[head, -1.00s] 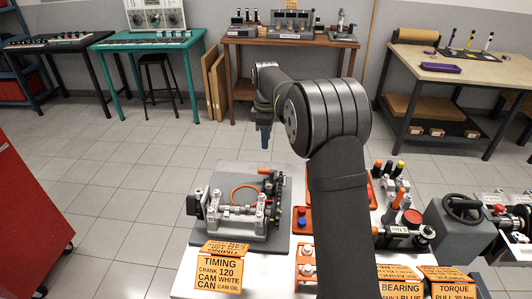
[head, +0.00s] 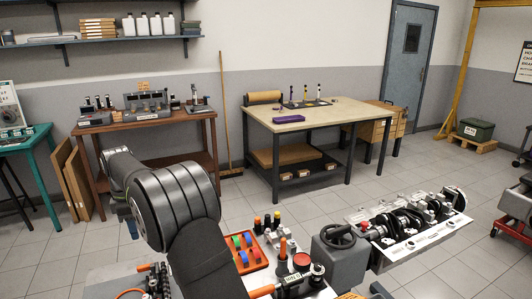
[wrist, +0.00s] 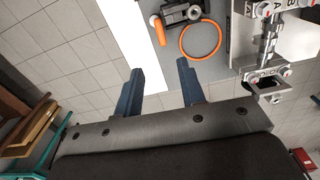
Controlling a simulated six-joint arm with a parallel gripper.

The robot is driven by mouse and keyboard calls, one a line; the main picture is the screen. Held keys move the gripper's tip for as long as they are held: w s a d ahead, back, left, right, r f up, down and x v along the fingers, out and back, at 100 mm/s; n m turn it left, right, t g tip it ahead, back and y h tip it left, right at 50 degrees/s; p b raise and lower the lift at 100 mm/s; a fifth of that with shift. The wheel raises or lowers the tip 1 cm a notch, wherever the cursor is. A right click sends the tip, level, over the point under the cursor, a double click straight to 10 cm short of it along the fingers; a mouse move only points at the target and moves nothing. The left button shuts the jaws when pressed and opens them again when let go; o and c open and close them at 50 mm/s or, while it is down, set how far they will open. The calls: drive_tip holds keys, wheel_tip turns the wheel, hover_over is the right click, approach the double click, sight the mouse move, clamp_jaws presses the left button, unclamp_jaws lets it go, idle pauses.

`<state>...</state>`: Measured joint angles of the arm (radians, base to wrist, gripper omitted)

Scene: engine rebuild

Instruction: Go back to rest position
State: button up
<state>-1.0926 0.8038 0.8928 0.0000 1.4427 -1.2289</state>
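My gripper (wrist: 160,72) is open in the wrist view, with two blue fingers apart and nothing between them. My dark arm crosses the lower left of the head view, and the gripper's blue end (head: 131,228) shows partly behind it, above the floor. In the wrist view, an orange ring (wrist: 181,42) lies on a grey plate (wrist: 158,32) beyond the fingertips, apart from them. A metal engine assembly (wrist: 268,48) stands to the right of the ring.
In the head view, an orange tray (head: 258,262) with coloured parts sits right of my arm. A grey handwheel unit (head: 341,257) and an engine block (head: 408,225) stand further right. A wooden table (head: 300,120) is behind, with open floor before it.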

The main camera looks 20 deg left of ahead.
sight(146, 265)
wheel_tip(146, 265, down, 15)
drive_tip(key=shift+r, duration=0.1)
idle(0.3)
wheel_tip(146, 265, up, 17)
wheel_tip(146, 265, down, 17)
drive_tip(key=shift+f, duration=0.1)
drive_tip(key=m, duration=0.4)
drive_tip(key=shift+w+a+m, duration=0.2)
drive_tip(key=shift+w+m, duration=0.05)
drive_tip(key=shift+m, duration=0.15)
idle(0.4)
drive_tip(key=shift+n, duration=0.3)
idle(0.3)
